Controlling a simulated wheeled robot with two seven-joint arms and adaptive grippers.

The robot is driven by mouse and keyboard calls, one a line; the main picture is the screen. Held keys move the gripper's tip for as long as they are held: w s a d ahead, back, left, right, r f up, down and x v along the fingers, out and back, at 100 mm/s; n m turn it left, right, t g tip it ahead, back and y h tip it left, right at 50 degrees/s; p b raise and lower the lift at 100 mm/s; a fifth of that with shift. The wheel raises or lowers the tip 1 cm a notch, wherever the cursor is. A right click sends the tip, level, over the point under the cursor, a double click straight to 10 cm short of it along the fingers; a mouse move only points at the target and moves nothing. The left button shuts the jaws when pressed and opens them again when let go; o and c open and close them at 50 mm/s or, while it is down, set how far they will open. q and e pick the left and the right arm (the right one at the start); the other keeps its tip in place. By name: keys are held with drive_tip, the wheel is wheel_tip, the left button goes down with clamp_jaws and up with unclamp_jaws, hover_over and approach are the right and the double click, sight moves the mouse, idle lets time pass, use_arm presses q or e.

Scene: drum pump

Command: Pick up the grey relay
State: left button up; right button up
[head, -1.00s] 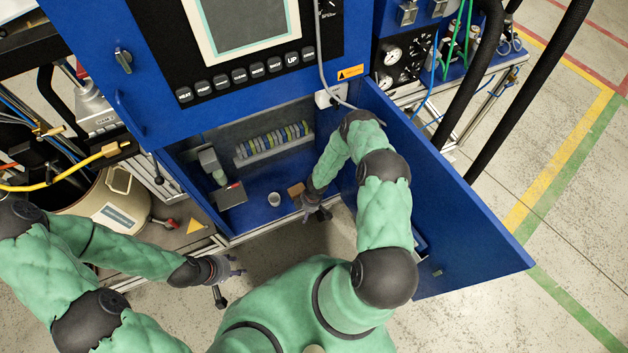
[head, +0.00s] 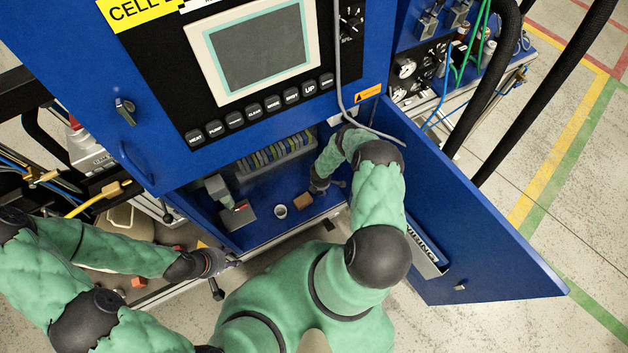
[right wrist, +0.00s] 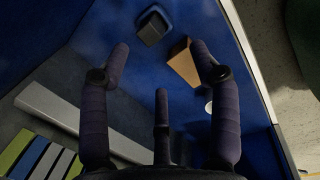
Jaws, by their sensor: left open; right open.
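A row of grey, blue and yellow-green modules (head: 276,155) stands on a rail inside the blue cabinet. Part of it shows at the lower left in the right wrist view (right wrist: 38,158). A separate dark grey block (right wrist: 152,26) lies on the blue floor at the top of that view. I cannot tell for sure which grey piece is the relay. My right gripper (right wrist: 160,62) is open and empty inside the cabinet, with the dark block beyond its fingertips. In the head view the right gripper (head: 325,183) is partly hidden by its arm. My left gripper (head: 228,263) is open and empty outside the cabinet.
A brown block (head: 303,200) and a white cup (head: 280,211) stand on the cabinet floor. A grey device (head: 238,214) is left of them. The open blue door (head: 465,225) bounds the right side. The control panel (head: 258,55) overhangs the opening.

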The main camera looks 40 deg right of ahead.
use_arm(q)
wheel_tip(320, 180, down, 11)
drive_tip(key=b, duration=1.1)
drive_tip(key=shift+w+f, duration=0.15)
drive_tip(key=shift+w, duration=0.15)
use_arm(e)
drive_tip(key=w+f, duration=0.1)
drive_tip(key=f, duration=0.2)
drive_tip(key=d+f, duration=0.1)
drive_tip(key=f, duration=0.3)
drive_tip(key=w+d+f, duration=0.1)
drive_tip(key=f, duration=0.2)
drive_tip(key=shift+w+f, duration=0.25)
drive_tip(key=shift+w, duration=0.1)
drive_tip(key=c, duration=1.2)
